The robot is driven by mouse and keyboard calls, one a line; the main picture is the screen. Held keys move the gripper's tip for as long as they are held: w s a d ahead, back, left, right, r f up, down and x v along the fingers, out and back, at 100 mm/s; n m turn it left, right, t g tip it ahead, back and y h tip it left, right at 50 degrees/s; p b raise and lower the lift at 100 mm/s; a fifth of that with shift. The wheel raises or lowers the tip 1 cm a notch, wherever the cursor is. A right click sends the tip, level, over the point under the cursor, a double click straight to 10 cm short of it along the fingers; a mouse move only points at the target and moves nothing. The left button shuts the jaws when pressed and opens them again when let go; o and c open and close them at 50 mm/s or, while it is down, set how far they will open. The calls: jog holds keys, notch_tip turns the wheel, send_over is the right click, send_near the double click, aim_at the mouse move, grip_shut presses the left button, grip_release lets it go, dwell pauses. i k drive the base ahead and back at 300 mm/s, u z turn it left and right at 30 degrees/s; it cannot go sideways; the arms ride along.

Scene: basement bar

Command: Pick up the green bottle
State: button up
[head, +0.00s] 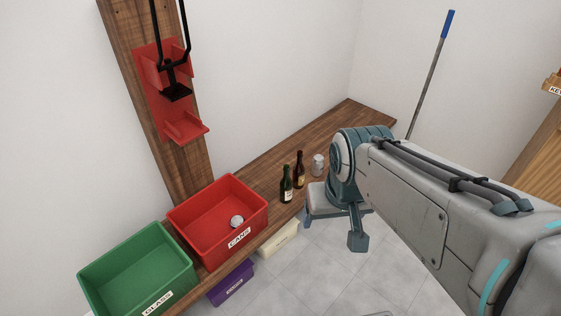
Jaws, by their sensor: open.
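The green bottle (286,192) stands upright on the wooden bench, just right of the red bin. It is dark green with a pale label. My gripper (332,231) is open and empty, to the right of the green bottle and apart from it in the picture. It points downward, and the floor shows behind its fingers. How far it is from the bottle in depth is hard to tell.
A brown bottle (299,172) and a silver can (318,165) stand close behind the green bottle. A red bin (253,205) marked CANS holds a crumpled can (237,221). A green bin (130,258) marked GLASS stands farther left. The bench (345,117) is clear toward the back right.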

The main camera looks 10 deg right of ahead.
aim_at(286, 184)
jog(key=k, duration=0.65)
jog(key=z, duration=0.65)
jog(key=i, duration=1)
jog(key=z, duration=0.4)
jog(key=i, duration=1.05)
jog(key=u, duration=0.95)
jog(key=i, duration=0.45)
jog(key=u, duration=0.3)
